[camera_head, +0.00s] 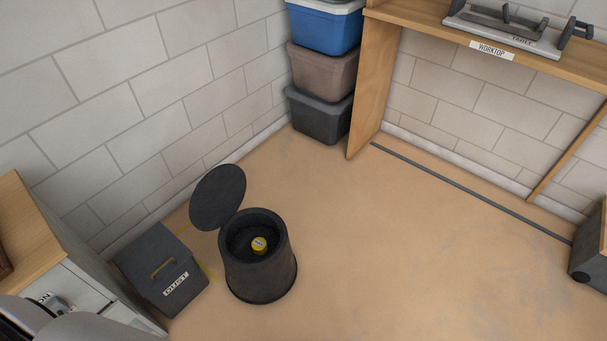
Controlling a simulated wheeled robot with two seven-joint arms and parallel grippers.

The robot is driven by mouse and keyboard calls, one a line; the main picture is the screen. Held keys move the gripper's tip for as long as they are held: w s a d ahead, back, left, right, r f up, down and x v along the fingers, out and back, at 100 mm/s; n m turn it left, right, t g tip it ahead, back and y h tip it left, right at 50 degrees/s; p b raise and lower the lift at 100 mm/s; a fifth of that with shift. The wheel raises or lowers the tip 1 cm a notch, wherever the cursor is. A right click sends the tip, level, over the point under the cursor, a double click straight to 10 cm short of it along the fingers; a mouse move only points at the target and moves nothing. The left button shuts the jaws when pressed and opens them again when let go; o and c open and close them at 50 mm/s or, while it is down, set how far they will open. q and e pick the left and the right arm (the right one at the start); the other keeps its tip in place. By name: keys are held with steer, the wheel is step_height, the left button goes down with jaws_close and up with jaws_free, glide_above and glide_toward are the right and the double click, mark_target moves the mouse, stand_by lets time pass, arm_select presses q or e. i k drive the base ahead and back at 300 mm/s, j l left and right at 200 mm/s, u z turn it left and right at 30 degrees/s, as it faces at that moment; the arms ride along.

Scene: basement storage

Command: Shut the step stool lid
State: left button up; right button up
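The step stool (262,279) is a dark round drum standing upright on the floor, left of the middle in the head view. Its round black lid (217,197) is open, raised and tilted at the back left of the rim. A small yellow object (259,245) with a pale label lies inside the stool. Neither of my grippers can be made out in this view.
A dark box marked DUST (161,269) stands close left of the stool. A wooden-topped cabinet (45,245) is at the left edge. Stacked bins (321,117) and a worktop (445,27) stand at the back. The floor (420,260) to the right is clear.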

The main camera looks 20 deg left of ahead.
mark_target(219, 195)
steer(key=i+l+z, duration=0.35)
steer(key=i, duration=0.15)
steer(key=i+z, duration=0.35)
steer(key=i, duration=0.15)
steer(key=i+u, duration=0.45)
steer(key=i+l+u, duration=0.1)
steer(key=i+u, duration=0.35)
steer(key=i+l+u, duration=0.3)
steer(key=i+u, duration=0.15)
steer(key=i+j+u, duration=0.15)
steer(key=i+u, duration=0.15)
steer(key=u, duration=0.2)
steer(key=i+u, duration=0.3)
steer(key=u, duration=0.2)
steer(key=i+u, duration=0.3)
steer(key=u, duration=0.2)
steer(key=i+l+u, duration=0.25)
steer(key=u, duration=0.25)
steer(key=i+l+u, duration=0.25)
steer(key=u, duration=0.25)
